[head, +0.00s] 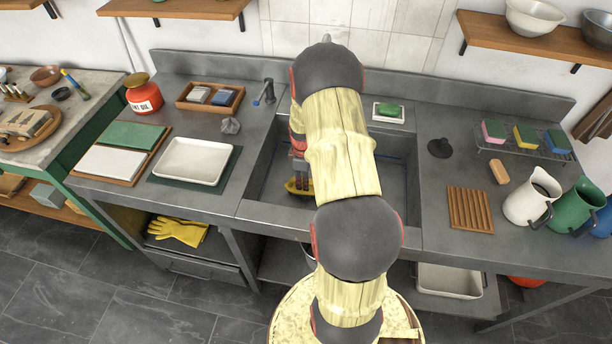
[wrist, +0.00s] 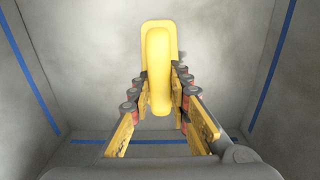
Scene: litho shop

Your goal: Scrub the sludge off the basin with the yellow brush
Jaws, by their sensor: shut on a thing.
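The yellow brush (wrist: 158,50) is held lengthwise between the fingers of my gripper (wrist: 161,95), its long body pointing away from the wrist. In the head view the yellow brush (head: 291,187) shows low inside the grey basin (head: 396,170), beside my gripper (head: 300,168); my arm hides much of both. In the wrist view the basin (wrist: 90,70) has a blue line around its walls. Its floor looks grey with faint darker smudges; I cannot tell clearly which are sludge or shadow. Whether the bristles touch the floor is hidden.
A tap (head: 266,92) stands behind the basin's left side. A soap dish (head: 388,113) with green soap is at its back right. A white tray (head: 193,161) lies on the left counter. A wooden rack (head: 470,209), jugs (head: 532,196) and sponges (head: 525,137) occupy the right.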

